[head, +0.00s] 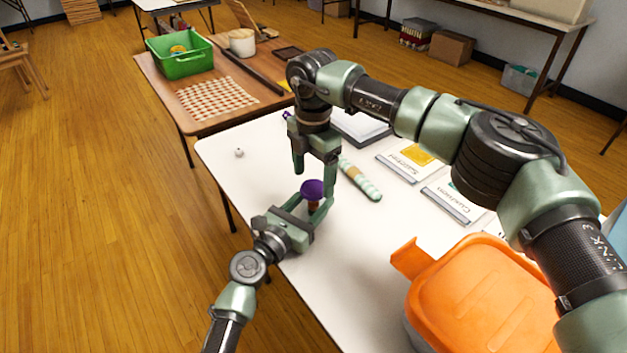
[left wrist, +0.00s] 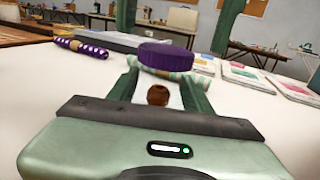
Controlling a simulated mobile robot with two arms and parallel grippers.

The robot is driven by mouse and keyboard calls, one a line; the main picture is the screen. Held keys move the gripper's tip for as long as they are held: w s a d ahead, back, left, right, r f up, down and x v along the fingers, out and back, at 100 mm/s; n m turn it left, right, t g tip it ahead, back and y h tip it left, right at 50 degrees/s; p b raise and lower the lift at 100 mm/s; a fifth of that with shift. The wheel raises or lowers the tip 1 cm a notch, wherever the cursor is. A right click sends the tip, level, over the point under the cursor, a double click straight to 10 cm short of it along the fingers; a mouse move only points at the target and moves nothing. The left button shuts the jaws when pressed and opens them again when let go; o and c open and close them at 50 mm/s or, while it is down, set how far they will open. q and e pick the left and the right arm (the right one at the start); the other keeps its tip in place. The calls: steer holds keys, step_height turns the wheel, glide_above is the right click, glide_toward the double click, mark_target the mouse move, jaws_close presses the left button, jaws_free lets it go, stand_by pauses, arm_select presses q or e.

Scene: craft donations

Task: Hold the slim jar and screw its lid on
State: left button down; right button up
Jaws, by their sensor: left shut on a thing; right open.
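My left gripper (head: 314,208) is shut on the slim jar, whose brown part (head: 313,205) shows between its fingers. The brown part also shows in the left wrist view (left wrist: 158,96). The purple lid (head: 312,189) is above the brown part, roughly level; in the left wrist view it is a wide purple disc (left wrist: 168,56). I cannot tell whether the lid is seated on the jar. My right gripper (head: 314,174) points down from above, open, its fingers above and around the lid's place. It hides part of the table behind.
A pale green striped roll (head: 360,179) lies just right of the grippers. An orange-lidded box (head: 485,295) stands at the front right. Labelled cards (head: 452,200) lie on the right. A small white ball (head: 239,153) sits near the left edge. The table's left part is mostly clear.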

mark_target(306, 208)
step_height(306, 208, up, 10)
stand_by(0.3)
arm_select(q)
steer(key=c, duration=0.6)
jaws_free()
steer(key=shift+o, duration=0.2)
steer(key=shift+s, duration=0.1)
steer(key=v, duration=0.6)
steer(key=shift+s+a, duration=0.1)
steer(key=shift+a, duration=0.1)
steer(key=shift+s+a, duration=0.35)
steer(key=shift+s, duration=0.2)
arm_select(e)
steer(key=shift+r, duration=0.15)
